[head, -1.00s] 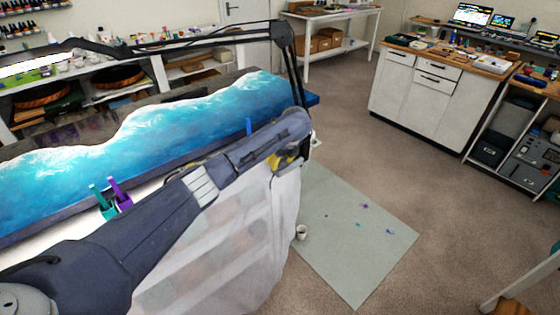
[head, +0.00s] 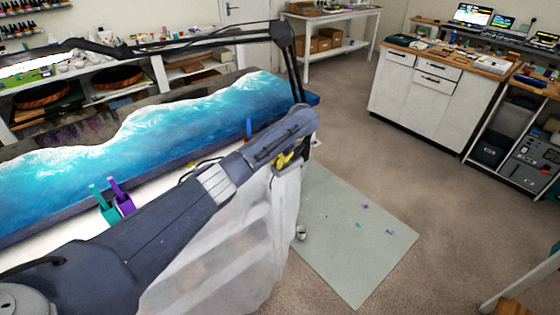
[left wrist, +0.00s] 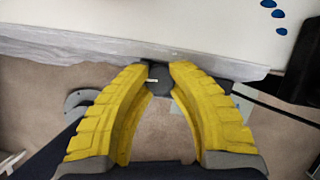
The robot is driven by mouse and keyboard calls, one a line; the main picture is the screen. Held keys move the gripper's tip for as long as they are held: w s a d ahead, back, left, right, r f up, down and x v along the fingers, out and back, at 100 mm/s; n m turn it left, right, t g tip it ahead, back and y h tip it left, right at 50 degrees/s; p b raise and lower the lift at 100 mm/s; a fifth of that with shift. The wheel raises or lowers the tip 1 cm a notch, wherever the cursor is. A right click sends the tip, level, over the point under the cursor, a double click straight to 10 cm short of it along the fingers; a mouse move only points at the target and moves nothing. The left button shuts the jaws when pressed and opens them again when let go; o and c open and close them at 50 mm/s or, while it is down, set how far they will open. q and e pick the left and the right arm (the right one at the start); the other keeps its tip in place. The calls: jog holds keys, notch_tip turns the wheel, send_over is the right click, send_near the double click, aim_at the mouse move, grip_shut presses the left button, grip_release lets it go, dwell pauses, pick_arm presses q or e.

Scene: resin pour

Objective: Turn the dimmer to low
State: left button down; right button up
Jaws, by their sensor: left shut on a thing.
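The dimmer shows in the left wrist view as a dark round knob (left wrist: 161,86) with a short pale mark, at the edge of the pale worktable (left wrist: 110,25). My left gripper (left wrist: 159,70) has its yellow fingertips closed on either side of the knob. In the head view the left gripper (head: 285,160) is at the far right end of the table, partly covered by my own arm. The dimmer cannot be made out there. My right gripper is in neither view.
A blue-and-white wave resin panel (head: 150,130) lies along the table. Teal (head: 104,204) and purple (head: 121,197) holders stand at its near edge. A black jointed lamp arm (head: 283,40) rises close to my wrist. A pale mat (head: 350,235) covers the floor beyond.

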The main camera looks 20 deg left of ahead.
pick_arm(q)
jog(key=shift+d+f+n, duration=0.1)
jog(key=shift+n, duration=0.3)
jog(key=c, duration=1.1)
grip_release()
jog(key=shift+o, duration=0.2)
jog(key=shift+m, duration=0.3)
